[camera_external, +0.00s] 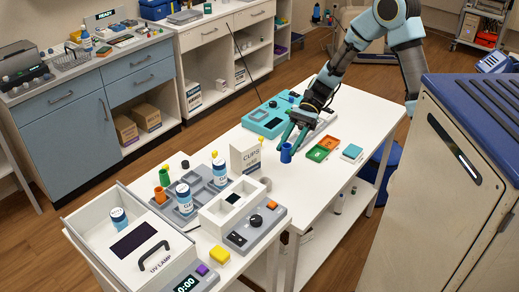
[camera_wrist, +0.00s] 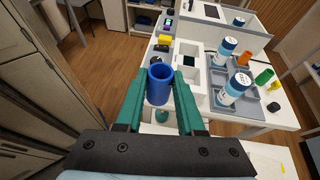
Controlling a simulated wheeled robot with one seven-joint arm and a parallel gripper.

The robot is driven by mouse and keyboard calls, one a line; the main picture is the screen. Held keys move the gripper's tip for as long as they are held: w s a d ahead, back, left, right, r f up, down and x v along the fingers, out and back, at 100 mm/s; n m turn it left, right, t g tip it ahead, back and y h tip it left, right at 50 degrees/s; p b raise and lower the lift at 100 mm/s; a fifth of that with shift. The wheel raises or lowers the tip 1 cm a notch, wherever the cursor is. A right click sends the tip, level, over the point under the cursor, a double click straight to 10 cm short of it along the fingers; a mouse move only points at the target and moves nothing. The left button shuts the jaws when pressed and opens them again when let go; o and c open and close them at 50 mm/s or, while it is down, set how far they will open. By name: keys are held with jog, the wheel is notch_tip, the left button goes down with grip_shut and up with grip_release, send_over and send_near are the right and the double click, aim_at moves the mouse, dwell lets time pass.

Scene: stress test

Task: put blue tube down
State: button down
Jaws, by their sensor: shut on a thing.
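The blue tube (camera_external: 286,154) is a short open cylinder, roughly upright, by the front edge of the long white table (camera_external: 372,103). My gripper (camera_external: 290,138) has teal fingers and comes down on it from above. In the wrist view, the blue tube (camera_wrist: 160,84) sits between the two fingers of my gripper (camera_wrist: 160,88), its open top facing the camera. The fingers are shut on its sides. Its lower end is partly hidden in the wrist view. I cannot tell whether it touches the tabletop.
A white clips box (camera_external: 246,157) stands left. A teal device (camera_external: 264,121) is behind. A grey rack (camera_external: 207,181) holds bottles. The table's far right is clear.

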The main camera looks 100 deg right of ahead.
jog(key=s+a+r+m+t+h, duration=0.1)
jog(key=s+a+r, duration=0.1)
jog(key=s, duration=0.3)
jog(key=shift+f+p, duration=1.35)
jog(key=shift+f, duration=10.35)
jog(key=shift+f, duration=0.1)
jog(key=c, duration=0.5)
grip_release()
